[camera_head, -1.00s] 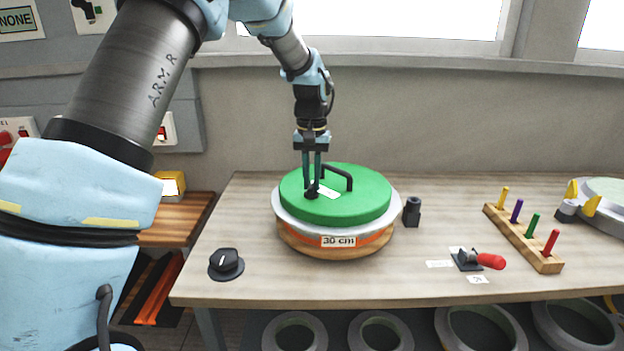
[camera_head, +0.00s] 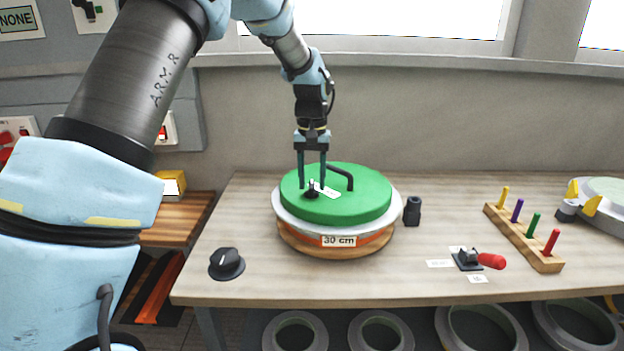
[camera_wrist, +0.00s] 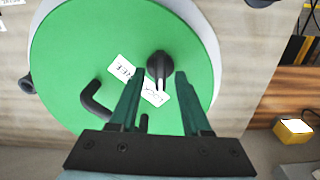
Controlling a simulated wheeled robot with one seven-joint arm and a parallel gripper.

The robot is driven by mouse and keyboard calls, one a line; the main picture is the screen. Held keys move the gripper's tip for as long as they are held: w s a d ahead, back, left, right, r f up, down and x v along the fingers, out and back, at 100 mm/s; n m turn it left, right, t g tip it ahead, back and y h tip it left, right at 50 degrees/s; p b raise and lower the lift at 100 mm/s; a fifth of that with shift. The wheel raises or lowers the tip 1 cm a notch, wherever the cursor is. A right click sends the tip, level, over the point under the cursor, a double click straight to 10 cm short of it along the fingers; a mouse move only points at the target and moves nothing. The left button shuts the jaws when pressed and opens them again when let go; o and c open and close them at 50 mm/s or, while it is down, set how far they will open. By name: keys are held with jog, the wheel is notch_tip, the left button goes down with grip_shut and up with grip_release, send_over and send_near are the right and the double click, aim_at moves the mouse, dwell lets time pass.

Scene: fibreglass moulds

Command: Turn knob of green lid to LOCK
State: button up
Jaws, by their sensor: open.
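The green lid (camera_head: 350,205) sits on a round mould marked 30 cm (camera_head: 294,237) on the bench. Its small black knob (camera_head: 311,193) also shows in the wrist view (camera_wrist: 159,66). The knob's pointer, with a white mark, points toward the LOCK end of the white label (camera_wrist: 155,93); the FREE end lies to its left in that view. My gripper (camera_head: 312,188) is open, pointing down over the lid, with its fingers apart on either side of the knob. In the wrist view a gap shows between knob and fingers. The lid's black handle (camera_head: 340,174) is beside the gripper.
A black dial (camera_head: 226,263) is at the bench's front left. A black cylinder (camera_head: 412,211) stands right of the mould. A red-handled toggle clamp (camera_head: 478,260) and a rack of coloured pegs (camera_head: 525,240) are further right. The bench between dial and mould is clear.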

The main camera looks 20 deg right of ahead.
aim_at(312, 183)
notch_tip(312, 183, up, 11)
jog(key=b, duration=0.2)
dwell(0.5)
jog(key=shift+n, duration=0.5)
notch_tip(312, 183, down, 11)
jog(key=p, duration=0.9)
jog(key=shift+c, duration=0.3)
grip_shut()
